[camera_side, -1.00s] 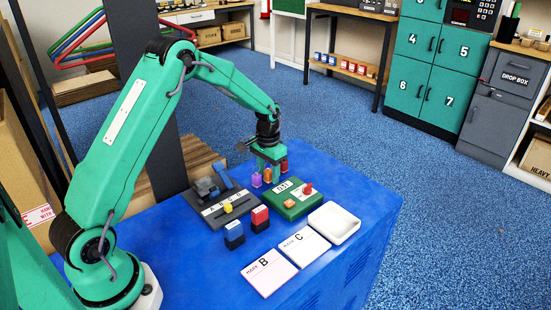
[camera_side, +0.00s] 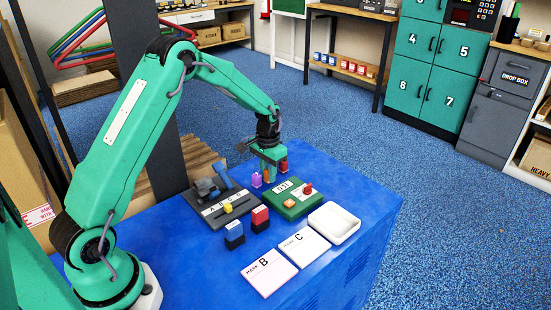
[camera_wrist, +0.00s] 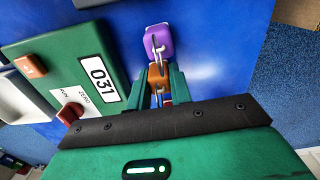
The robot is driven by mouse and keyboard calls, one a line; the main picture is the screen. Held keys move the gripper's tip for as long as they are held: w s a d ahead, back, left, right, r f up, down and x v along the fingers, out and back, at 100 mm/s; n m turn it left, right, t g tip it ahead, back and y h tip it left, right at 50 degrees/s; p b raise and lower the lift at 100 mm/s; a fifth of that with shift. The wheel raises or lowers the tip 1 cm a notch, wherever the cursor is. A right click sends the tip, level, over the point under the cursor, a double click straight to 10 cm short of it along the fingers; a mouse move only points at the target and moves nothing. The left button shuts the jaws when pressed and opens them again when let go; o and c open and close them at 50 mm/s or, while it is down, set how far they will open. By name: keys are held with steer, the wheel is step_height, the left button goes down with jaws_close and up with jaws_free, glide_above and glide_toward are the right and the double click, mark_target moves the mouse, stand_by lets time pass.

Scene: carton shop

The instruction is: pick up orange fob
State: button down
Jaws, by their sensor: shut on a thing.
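The orange fob (camera_wrist: 156,76) is between the two fingers of my gripper (camera_wrist: 158,88) in the wrist view. The fingers are shut on it. In the side view my gripper (camera_side: 269,172) points down at the far part of the blue table, and the fob is mostly hidden there. A purple fob (camera_wrist: 158,42) lies just beyond the orange one in the wrist view; it also shows left of the fingers in the side view (camera_side: 256,180). A red fob (camera_side: 284,166) shows right of the fingers.
A green device (camera_side: 293,197) reading 031, with a red knob, stands close to my gripper. A dark slider panel (camera_side: 222,205), blue stamp (camera_side: 234,235), red stamp (camera_side: 260,218), cards B (camera_side: 269,273) and C (camera_side: 304,246), and an empty white tray (camera_side: 334,222) occupy the table (camera_side: 345,187).

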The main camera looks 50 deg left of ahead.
steer(key=shift+r, duration=0.15)
steer(key=shift+r, duration=0.6)
steer(key=r, duration=0.3)
steer(key=shift+d+r, duration=0.1)
steer(key=shift+d, duration=0.3)
steer(key=s+d+r, duration=0.3)
steer(key=d+r, duration=0.3)
steer(key=d, duration=0.4)
steer(key=shift+s+d+r, duration=0.2)
steer(key=shift+s, duration=0.1)
steer(key=shift+a, duration=0.1)
steer(key=s+a+r+n, duration=0.1)
steer(key=s+a+n, duration=0.2)
steer(key=s+n, duration=0.4)
steer(key=s+a+r+n, duration=0.1)
steer(key=s+a+n, duration=0.2)
steer(key=s+n, duration=0.4)
steer(key=shift+n, duration=1.6)
steer(key=shift+s+r, duration=0.1)
